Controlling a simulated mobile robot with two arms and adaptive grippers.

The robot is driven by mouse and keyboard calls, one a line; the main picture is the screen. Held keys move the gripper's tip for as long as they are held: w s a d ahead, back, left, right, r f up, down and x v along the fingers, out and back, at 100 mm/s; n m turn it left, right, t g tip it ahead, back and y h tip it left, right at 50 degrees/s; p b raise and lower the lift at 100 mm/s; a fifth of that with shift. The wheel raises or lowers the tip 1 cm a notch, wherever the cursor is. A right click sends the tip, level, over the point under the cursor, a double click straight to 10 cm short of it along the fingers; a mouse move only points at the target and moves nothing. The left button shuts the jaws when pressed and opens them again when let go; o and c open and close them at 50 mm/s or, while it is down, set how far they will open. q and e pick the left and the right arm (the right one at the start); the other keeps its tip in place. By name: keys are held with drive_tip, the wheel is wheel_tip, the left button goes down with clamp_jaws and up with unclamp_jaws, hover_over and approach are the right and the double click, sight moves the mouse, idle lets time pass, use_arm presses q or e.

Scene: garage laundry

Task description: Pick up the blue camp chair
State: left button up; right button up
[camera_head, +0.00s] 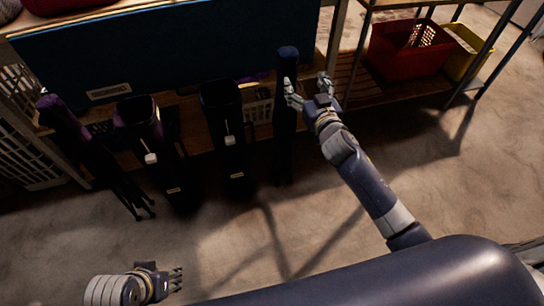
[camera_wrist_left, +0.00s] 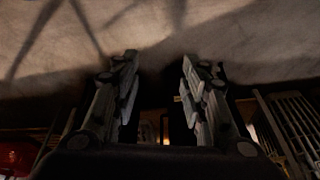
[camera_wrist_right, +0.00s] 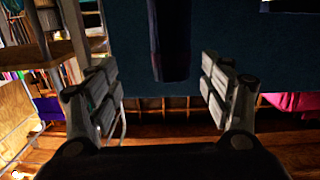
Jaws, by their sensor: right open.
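The blue camp chair (camera_head: 286,125) is a slim, dark, folded bundle with a blue top, standing upright against the shelf. My right gripper (camera_head: 309,88) is open just right of its upper part; one finger overlaps the chair's edge in the head view, and I cannot tell whether they touch. In the right wrist view the chair (camera_wrist_right: 170,40) appears as a dark blue upright strip beyond and between the spread fingers (camera_wrist_right: 159,63). My left gripper (camera_head: 177,280) is low at the bottom left, far from the chair. Its fingers (camera_wrist_left: 158,62) are apart and empty in the left wrist view.
Dark folded chairs stand to the left: a black one (camera_head: 222,110), a dark purple one (camera_head: 140,125) and a leaning purple one (camera_head: 75,130). A blue panel (camera_head: 170,50) is behind them. A red basket (camera_head: 400,50) sits on the shelf at right. The floor in front is clear.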

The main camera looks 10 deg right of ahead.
sight(288, 54)
drive_tip(key=shift+t+y, duration=0.3)
drive_tip(key=shift+t, duration=0.1)
drive_tip(key=w+r, duration=0.1)
drive_tip(key=w+a, duration=0.1)
drive_tip(key=w, duration=0.1)
drive_tip(key=w+r+b, duration=0.1)
drive_tip(key=w, duration=0.1)
drive_tip(key=shift+a+r, duration=0.2)
drive_tip(key=shift+r, duration=0.1)
drive_tip(key=shift+w, duration=0.75)
drive_tip(key=w, duration=0.1)
drive_tip(key=w+b, duration=0.1)
drive_tip(key=w, duration=0.1)
drive_tip(key=shift+w+a+f, duration=0.15)
drive_tip(key=shift+a+f, duration=0.05)
drive_tip(key=shift+a, duration=0.05)
drive_tip(key=shift+w+b, duration=0.3)
drive_tip(key=shift+w, duration=0.4)
clamp_jaws()
use_arm(q)
drive_tip(key=shift+w+d+r+t, duration=0.1)
drive_tip(key=shift+w+d+t, duration=0.15)
drive_tip(key=shift+w+t, duration=0.5)
use_arm(e)
drive_tip(key=shift+r, duration=0.35)
